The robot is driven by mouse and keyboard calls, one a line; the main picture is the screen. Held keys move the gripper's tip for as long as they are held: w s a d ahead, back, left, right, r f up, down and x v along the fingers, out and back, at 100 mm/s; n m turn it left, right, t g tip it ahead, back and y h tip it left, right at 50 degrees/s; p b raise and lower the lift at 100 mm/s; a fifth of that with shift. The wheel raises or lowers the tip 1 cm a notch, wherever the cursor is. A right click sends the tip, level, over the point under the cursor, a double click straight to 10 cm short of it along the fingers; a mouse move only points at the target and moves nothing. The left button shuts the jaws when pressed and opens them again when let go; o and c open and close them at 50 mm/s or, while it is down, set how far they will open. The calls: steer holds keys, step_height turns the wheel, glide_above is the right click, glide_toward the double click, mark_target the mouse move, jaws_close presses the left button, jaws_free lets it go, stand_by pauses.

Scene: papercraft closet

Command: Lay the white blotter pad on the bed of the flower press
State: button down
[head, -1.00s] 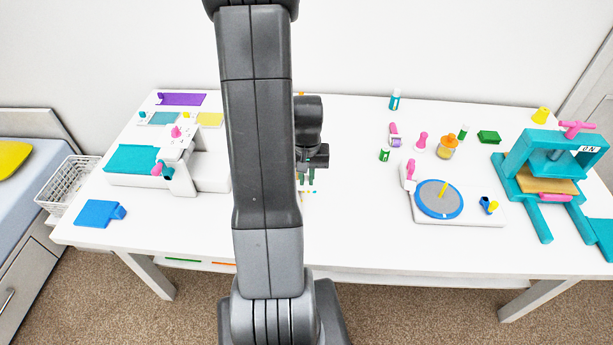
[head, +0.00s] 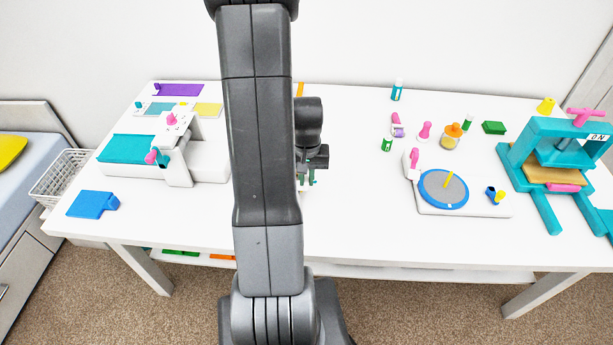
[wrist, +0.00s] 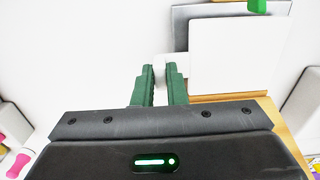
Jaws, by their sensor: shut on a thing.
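The white blotter pad (wrist: 236,56) is a flat white square in the wrist view, with a narrow tab on its left. My gripper (wrist: 161,82) has green fingers shut on that tab. In the head view my gripper (head: 308,180) is low over the middle of the table, partly hidden behind my arm. The pad cannot be made out there. The teal flower press (head: 545,142) stands at the table's right end, far from my gripper. Its tan bed (head: 545,174) lies under the raised press part, with a pink piece at its front.
A white base with a blue-rimmed grey disc (head: 443,188) stands between my gripper and the press. Small bottles and stamps, including an orange-topped jar (head: 451,139), stand behind it. A teal-and-white machine (head: 205,162) and a blue pad (head: 92,204) are on the left.

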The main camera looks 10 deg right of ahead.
steer(key=shift+f+b, duration=0.5)
steer(key=shift+f, duration=0.1)
steer(key=c, duration=1.4)
jaws_free()
step_height(320, 180, up, 14)
steer(key=shift+f, duration=0.1)
step_height(320, 180, down, 14)
steer(key=shift+r, duration=0.25)
